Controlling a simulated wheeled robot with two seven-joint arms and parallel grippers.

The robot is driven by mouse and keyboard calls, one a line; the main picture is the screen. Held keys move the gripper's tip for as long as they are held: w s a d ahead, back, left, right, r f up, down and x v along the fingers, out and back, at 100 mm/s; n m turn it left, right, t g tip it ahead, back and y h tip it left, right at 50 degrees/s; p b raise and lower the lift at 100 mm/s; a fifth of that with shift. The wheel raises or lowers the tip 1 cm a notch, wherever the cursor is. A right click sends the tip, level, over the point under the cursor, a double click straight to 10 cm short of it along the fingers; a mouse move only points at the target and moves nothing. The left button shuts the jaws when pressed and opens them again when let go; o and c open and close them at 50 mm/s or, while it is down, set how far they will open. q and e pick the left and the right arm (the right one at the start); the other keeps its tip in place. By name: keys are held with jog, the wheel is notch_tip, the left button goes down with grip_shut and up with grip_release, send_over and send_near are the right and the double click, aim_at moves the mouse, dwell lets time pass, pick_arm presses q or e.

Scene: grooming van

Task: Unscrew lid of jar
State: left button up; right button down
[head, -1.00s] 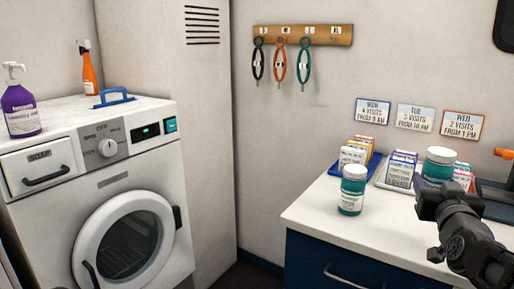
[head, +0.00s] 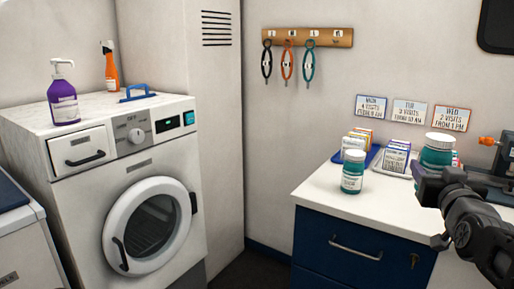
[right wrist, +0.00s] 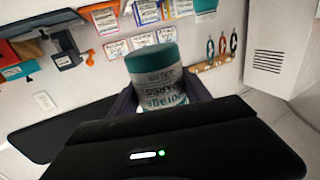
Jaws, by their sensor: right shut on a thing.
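A teal jar with a white lid and a white label (head: 439,146) is at the right of the head view. My right gripper (head: 430,176) is shut on this jar's body. The lid is on and sits above the fingers. I cannot tell whether the jar touches the counter. A second, similar teal jar (head: 352,172) stands upright with its lid on, to the left on the white counter. My left gripper is not in view.
The white counter (head: 325,193) has free room at its front left. Blue (head: 372,157) and grey card trays stand behind the jars. A dark device with an orange part (head: 487,141) is at the far right. A washing machine (head: 120,205) stands at the left.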

jog(key=shift+a+r+y, duration=0.3)
jog(key=shift+a, duration=0.15)
jog(key=w+a+f+n+g+y, duration=0.1)
jog(key=w+a+f+n+y, duration=0.1)
jog(key=a+f+n+y, duration=0.85)
jog(key=s+a+f+n+g+y, duration=0.1)
jog(key=s+a+f+g+y, duration=0.2)
jog(key=f, duration=0.5)
jog(key=s+a+f+n+g+y, duration=0.1)
jog(key=s+a+f+n+y, duration=0.2)
jog(key=f, duration=0.4)
jog(key=s+a+f+g+y, duration=0.25)
jog(key=s+a+f, duration=0.2)
jog(key=f, duration=0.35)
jog(key=w+r+m+t+h+p, duration=0.8)
jog(key=w+r+m+h+p, duration=0.3)
jog(key=w+r+h+p, duration=0.2)
jog(key=shift+d+r+h+p, duration=0.25)
jog(key=shift+r+h+p, duration=0.6)
jog(key=shift+p, duration=0.95)
